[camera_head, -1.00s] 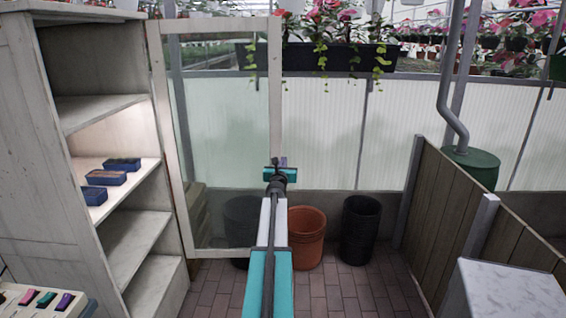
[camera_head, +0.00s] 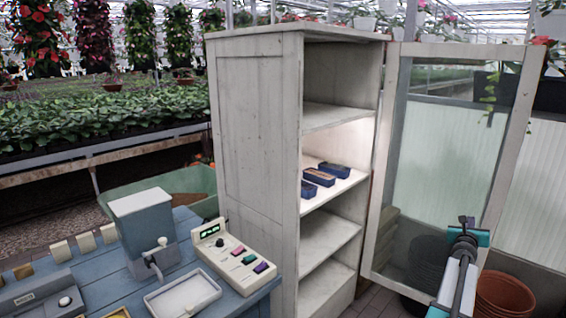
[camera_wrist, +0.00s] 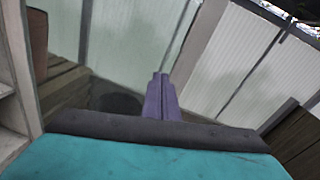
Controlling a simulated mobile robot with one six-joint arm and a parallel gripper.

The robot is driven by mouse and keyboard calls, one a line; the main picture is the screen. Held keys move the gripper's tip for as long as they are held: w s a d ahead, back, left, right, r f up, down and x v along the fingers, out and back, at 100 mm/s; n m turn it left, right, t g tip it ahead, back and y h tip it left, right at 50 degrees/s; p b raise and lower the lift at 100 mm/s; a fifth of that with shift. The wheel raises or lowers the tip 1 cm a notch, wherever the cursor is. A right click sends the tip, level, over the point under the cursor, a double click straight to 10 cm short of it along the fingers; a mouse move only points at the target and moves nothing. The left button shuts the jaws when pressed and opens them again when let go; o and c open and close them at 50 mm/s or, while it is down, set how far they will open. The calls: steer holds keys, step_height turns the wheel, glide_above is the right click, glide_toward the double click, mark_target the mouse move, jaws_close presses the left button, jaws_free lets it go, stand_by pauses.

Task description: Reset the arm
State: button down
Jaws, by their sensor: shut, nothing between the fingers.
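My gripper (camera_head: 466,222) is at the lower right of the head view, in front of the glazed cabinet door. In the wrist view its two purple fingers (camera_wrist: 161,98) lie together, shut with nothing between them. My arm reaches up from the bottom right edge and touches nothing that I can see.
The white cabinet (camera_head: 255,130) stands open, with blue boxes (camera_head: 320,178) on a lit shelf. Its glass door (camera_head: 525,105) swings out to the right. A terracotta pot (camera_head: 505,293) is on the floor. A blue table (camera_head: 100,268) holds a keypad device (camera_head: 235,258) and a white tray (camera_head: 183,297).

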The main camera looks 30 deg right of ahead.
steer(key=w+a+f+n+t+y, duration=0.2)
steer(key=w+a+f+n+y, duration=0.2)
steer(key=w+a+f+n, duration=0.55)
steer(key=w+a+f+n+t+y, duration=0.2)
steer(key=w+a+f+n+y, duration=0.2)
steer(key=w+a+f, duration=0.95)
steer(key=w+a+f+n+g+y, duration=0.1)
steer(key=a+f+n+y, duration=0.5)
steer(key=a, duration=0.9)
steer(key=w+a+f+n+g+y, duration=0.1)
steer(key=a+f+n, duration=0.5)
steer(key=a, duration=1)
steer(key=s+a+f+n+g+y, duration=0.2)
steer(key=s+a+f+n+g, duration=0.15)
steer(key=s+a+f, duration=0.55)
steer(key=s+a+f+n+g+y, duration=0.25)
steer(key=s+a+f+n, duration=0.2)
steer(key=a, duration=0.95)
steer(key=s+a+f+n+g+h, duration=0.1)
steer(key=s+a+n+g, duration=0.1)
steer(key=s, duration=0.6)
steer(key=s+a+f+n+g+h, duration=0.1)
steer(key=s+a+f+n+g, duration=0.1)
steer(key=s+n, duration=0.4)
steer(key=s+a+f+n+g+h, duration=0.1)
steer(key=s+a+n+g, duration=0.3)
steer(key=s, duration=0.8)
steer(key=shift+s+a+f+n+h, duration=0.15)
steer(key=shift+a+f+n+h, duration=0.3)
steer(key=shift+a, duration=0.65)
